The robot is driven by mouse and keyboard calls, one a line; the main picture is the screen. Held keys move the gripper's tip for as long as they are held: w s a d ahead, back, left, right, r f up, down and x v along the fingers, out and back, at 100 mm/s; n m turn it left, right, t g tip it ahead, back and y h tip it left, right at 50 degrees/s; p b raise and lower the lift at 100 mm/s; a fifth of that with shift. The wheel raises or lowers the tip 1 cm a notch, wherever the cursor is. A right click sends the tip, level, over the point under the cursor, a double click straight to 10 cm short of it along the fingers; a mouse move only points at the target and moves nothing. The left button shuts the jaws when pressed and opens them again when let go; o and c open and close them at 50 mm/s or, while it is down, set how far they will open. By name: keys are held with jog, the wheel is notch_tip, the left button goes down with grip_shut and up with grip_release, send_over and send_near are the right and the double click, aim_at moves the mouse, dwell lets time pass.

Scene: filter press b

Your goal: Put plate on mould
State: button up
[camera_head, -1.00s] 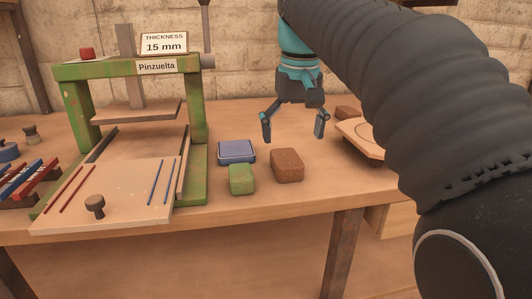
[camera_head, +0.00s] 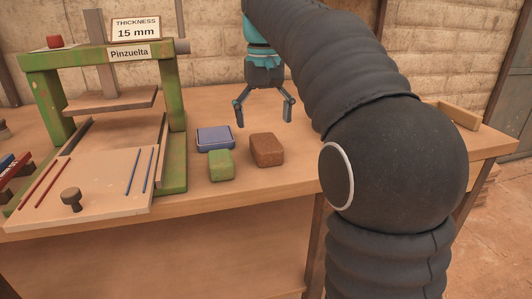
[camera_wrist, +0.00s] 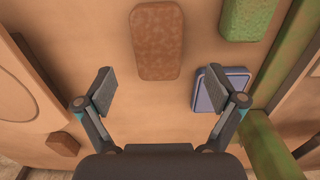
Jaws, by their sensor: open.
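My gripper (camera_head: 264,119) is open and empty above the bench, behind the brown block in the head view. In the wrist view my gripper (camera_wrist: 162,82) has its fingers spread wide with bare bench between them. A blue, shallow rectangular piece with a raised rim (camera_head: 215,138) lies flat beside the press. It also shows in the wrist view (camera_wrist: 232,76), partly behind the right finger. I cannot tell which piece is the plate and which the mould. A pale wooden board (camera_wrist: 22,90) with curved lines shows at the left of the wrist view.
A brown block (camera_head: 267,150) and a green block (camera_head: 221,165) lie near the blue piece. The green press (camera_head: 174,110), labelled Pinzuelta, stands at the left, with a pale board carrying a dark knob (camera_head: 71,196) at its front. A small brown piece (camera_wrist: 62,144) lies lower left in the wrist view.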

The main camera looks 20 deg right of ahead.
aim_at(265, 154)
jog(key=shift+s+f+b, duration=0.2)
jog(key=shift+f+b, duration=0.45)
jog(key=shift+f, duration=2.4)
grip_shut()
jog(key=shift+r, duration=0.5)
notch_tip(265, 154, up, 3)
jog(key=shift+w+p, duration=0.1)
jog(key=shift+p, duration=0.45)
jog(key=s+d+r, duration=0.7)
jog(key=s+d, duration=0.1)
jog(key=shift+s, duration=0.4)
